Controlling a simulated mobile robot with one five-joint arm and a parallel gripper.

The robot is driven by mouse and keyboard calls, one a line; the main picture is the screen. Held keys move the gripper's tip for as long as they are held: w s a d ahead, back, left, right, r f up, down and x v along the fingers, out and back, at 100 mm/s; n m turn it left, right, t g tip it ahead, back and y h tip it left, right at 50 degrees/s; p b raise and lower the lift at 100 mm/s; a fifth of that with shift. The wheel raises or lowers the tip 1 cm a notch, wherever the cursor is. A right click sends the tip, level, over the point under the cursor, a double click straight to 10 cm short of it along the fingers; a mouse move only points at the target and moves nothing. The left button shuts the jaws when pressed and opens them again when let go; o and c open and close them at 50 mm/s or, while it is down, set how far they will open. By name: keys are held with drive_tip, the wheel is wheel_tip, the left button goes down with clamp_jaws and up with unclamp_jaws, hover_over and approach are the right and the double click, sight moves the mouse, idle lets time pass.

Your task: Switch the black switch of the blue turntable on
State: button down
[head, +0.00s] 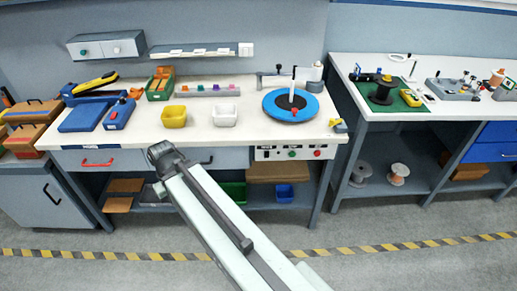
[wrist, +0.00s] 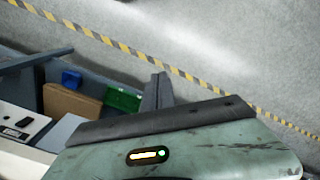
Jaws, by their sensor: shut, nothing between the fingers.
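The blue turntable (head: 273,112) sits on the white workbench at the right end, with a dark centre and an upright post. Below it, a pale control panel (head: 303,155) on the bench front carries several small knobs and buttons, too small to tell apart in the head view. In the wrist view the panel (wrist: 10,117) shows at the left edge with a black switch (wrist: 24,121); its position cannot be read. In the head view my arm crosses the bench front; the fingertips are not clear there.
The lower shelf holds a cardboard box (wrist: 70,104), a blue bin (wrist: 72,79) and a green bin (wrist: 122,99). Striped tape (head: 120,256) marks the open floor in front.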

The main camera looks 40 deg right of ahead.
drive_tip(key=w+d+f+n+t+y+b, duration=0.1)
drive_tip(key=d+n+t+b, duration=0.1)
drive_tip(key=d, duration=0.9)
drive_tip(key=w+d+f+n+t+y+b, duration=0.1)
drive_tip(key=d+f+n+b, duration=0.1)
drive_tip(key=d, duration=0.8)
drive_tip(key=s+d+r+n+t+h+b, duration=0.1)
drive_tip(key=s+d+n+t, duration=0.1)
drive_tip(key=d, duration=0.9)
drive_tip(key=s+d+r+n+t+b, duration=0.1)
drive_tip(key=s+d+n+t, duration=0.1)
drive_tip(key=d, duration=0.9)
drive_tip(key=s+n, duration=0.1)
drive_tip(key=s, duration=0.1)
drive_tip(key=shift+s+t+h+b, duration=0.3)
drive_tip(key=shift+t+h, duration=0.1)
drive_tip(key=shift+f, duration=0.1)
